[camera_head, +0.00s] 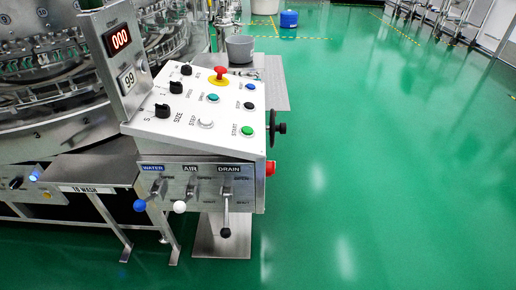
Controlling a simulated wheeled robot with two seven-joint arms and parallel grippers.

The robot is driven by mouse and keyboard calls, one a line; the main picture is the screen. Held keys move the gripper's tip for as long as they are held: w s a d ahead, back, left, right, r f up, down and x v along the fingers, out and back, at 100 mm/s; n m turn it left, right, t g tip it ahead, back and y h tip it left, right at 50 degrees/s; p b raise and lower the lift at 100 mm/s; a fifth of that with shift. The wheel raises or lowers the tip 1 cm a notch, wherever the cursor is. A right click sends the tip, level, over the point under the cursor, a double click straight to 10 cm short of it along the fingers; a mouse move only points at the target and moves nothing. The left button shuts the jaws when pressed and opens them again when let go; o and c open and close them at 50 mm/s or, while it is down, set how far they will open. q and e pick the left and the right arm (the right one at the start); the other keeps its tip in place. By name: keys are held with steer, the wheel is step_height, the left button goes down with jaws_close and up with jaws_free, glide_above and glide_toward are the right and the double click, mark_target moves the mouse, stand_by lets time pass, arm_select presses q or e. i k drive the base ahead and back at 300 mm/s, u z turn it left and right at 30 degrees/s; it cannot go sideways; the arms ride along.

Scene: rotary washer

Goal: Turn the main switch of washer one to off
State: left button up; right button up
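The washer's white control panel (198,110) faces up in the middle left. It carries black rotary knobs (162,111), a red mushroom button (220,73) on a yellow plate, and a green START button (247,131). A red part (270,168) sticks out of the panel box's right side, below a black knob (281,128). At the lower left, another black knob (15,183) sits near a blue-lit button (35,175). I cannot read a main switch label on any of these, nor its position. Neither of my grippers is in view.
Levers for water (140,204), air (180,206) and drain (226,232) hang from the box front. A TO WASH shelf (95,170) juts out at left. Beyond stand a grey bucket (240,48) and a blue container (289,19). The green floor (390,170) at right is clear.

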mark_target(270, 166)
steer(key=k, duration=1.15)
steer(key=z, duration=1.5)
steer(key=i, duration=1.2)
steer(key=u, duration=2)
